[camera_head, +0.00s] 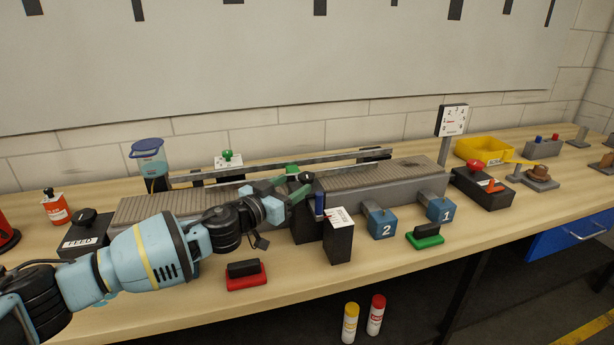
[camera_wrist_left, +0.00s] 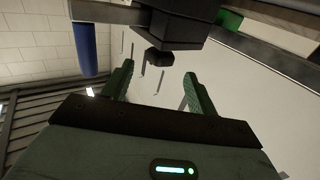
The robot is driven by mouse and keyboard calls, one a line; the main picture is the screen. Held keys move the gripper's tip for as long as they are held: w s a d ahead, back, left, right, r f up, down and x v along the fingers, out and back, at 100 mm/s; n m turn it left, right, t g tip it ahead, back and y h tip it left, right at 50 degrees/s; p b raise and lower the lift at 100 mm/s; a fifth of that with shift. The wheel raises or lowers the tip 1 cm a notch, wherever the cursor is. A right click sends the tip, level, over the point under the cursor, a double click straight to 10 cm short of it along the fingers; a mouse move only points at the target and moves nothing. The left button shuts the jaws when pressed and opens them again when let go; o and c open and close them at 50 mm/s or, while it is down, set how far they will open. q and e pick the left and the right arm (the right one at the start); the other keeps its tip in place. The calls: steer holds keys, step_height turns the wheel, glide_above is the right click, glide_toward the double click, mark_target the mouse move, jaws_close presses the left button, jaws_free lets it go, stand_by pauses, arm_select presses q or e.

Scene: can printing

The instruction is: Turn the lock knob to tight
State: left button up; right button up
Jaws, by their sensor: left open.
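My left gripper (camera_head: 294,196) reaches in from the left over the conveyor's middle, beside a black post (camera_head: 305,224) with a dark round top (camera_head: 306,178). In the left wrist view its two green fingers (camera_wrist_left: 157,86) are apart with nothing between the tips. A small black knob (camera_wrist_left: 159,57) on a black block (camera_wrist_left: 165,25) lies just beyond the fingertips, roughly in line with the gap. It looks like the lock knob, but I cannot read its setting. A blue cylinder (camera_wrist_left: 86,48) is beside it, also visible in the head view (camera_head: 320,203). My right gripper is out of view.
A black box with a white label (camera_head: 339,240) stands just right of the gripper. Blue blocks marked 2 (camera_head: 381,223) and 1 (camera_head: 438,211) are farther right. A red-based block (camera_head: 246,276) lies in front. Rails (camera_head: 280,166) run behind the conveyor.

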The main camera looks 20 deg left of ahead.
mark_target(301, 180)
arm_select(q)
steer(key=x, duration=0.4)
steer(key=shift+w+d, duration=0.2)
steer(key=shift+w, duration=0.2)
steer(key=shift+b+x, duration=0.3)
steer(key=shift+x, duration=0.5)
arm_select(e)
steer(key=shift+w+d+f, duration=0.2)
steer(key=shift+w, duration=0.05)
arm_select(q)
steer(key=shift+c, duration=0.5)
steer(key=c, duration=0.9)
steer(key=shift+o, duration=0.2)
